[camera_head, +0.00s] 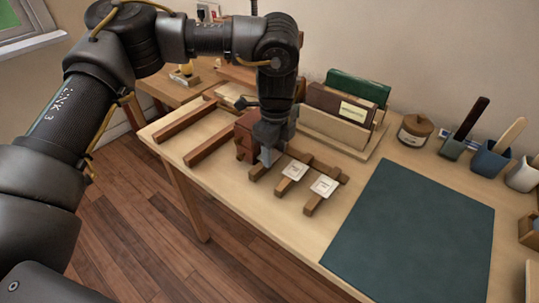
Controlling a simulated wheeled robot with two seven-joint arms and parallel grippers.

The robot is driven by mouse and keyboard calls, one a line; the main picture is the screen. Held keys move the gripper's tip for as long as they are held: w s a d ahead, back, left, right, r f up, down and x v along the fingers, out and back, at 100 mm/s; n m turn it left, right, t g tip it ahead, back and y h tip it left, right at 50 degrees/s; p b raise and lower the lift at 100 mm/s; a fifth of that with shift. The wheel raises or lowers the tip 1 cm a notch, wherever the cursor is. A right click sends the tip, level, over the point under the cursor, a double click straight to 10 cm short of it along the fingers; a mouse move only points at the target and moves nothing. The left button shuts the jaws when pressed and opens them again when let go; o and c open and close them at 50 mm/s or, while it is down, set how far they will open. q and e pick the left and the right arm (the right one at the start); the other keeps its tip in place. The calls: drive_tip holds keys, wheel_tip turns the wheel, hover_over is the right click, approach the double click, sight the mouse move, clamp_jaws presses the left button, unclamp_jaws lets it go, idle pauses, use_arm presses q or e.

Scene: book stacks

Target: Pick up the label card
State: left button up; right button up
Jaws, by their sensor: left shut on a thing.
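My left gripper (268,154) points down at the leftmost slat of a small wooden rack (330,172). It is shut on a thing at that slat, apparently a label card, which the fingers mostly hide. Two white label cards show on the other slats: the middle card (295,171) and the right card (324,186). Both lie on their slats, apart from the gripper. My right gripper is not in view.
A reddish-brown wooden block (244,138) stands just left of the gripper. Behind is a wooden holder (335,127) with books (345,103). A dark green mat (415,230) lies clear on the right.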

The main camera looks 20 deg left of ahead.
sight(276, 158)
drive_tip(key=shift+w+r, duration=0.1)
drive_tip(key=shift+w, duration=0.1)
